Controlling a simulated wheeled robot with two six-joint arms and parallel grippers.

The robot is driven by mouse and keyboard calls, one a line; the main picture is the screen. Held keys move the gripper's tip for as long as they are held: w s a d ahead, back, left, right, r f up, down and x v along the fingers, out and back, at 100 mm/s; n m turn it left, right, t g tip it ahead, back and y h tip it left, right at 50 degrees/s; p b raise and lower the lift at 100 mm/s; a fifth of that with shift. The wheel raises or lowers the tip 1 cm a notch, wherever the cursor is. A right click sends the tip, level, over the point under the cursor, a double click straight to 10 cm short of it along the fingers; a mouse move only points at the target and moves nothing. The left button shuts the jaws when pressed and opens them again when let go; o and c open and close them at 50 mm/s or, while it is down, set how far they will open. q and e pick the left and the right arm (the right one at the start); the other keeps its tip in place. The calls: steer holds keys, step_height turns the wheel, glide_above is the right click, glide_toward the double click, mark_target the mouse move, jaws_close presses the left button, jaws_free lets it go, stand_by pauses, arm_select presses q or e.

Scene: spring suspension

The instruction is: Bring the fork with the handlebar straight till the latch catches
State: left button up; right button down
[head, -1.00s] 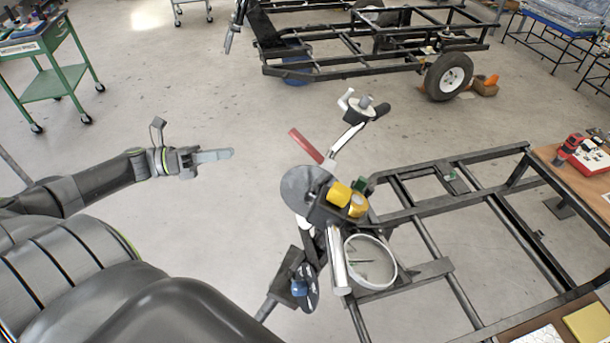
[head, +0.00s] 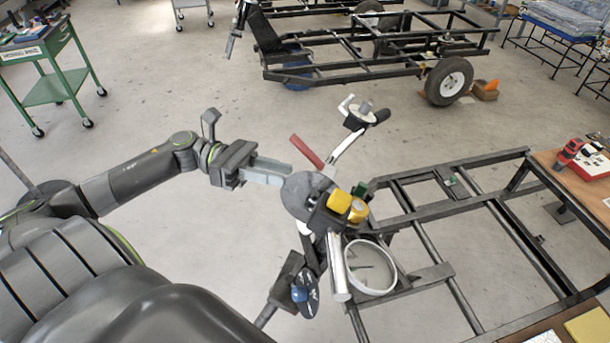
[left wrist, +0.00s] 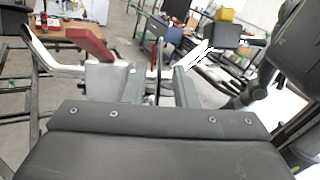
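The handlebar (head: 345,140) is a bent white tube with a red grip (head: 306,151) at its left end and a black grip (head: 378,116) at its far right end. It stands turned at an angle on the front of a black frame. The fork cannot be made out clearly; a silver tube (head: 338,268) stands below the handlebar. I cannot pick out the latch. My left gripper (head: 268,172) is just left of the red grip, apart from it.
The black frame (head: 450,170) extends to the right. A wheeled frame (head: 385,45) stands behind, a green cart (head: 50,88) at the left. The floor between is clear.

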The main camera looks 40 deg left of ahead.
mark_target(305, 177)
arm_select(q)
steer(key=shift+p+x, duration=0.6)
steer(key=shift+x, duration=2.5)
steer(key=shift+c, duration=0.3)
jaws_close()
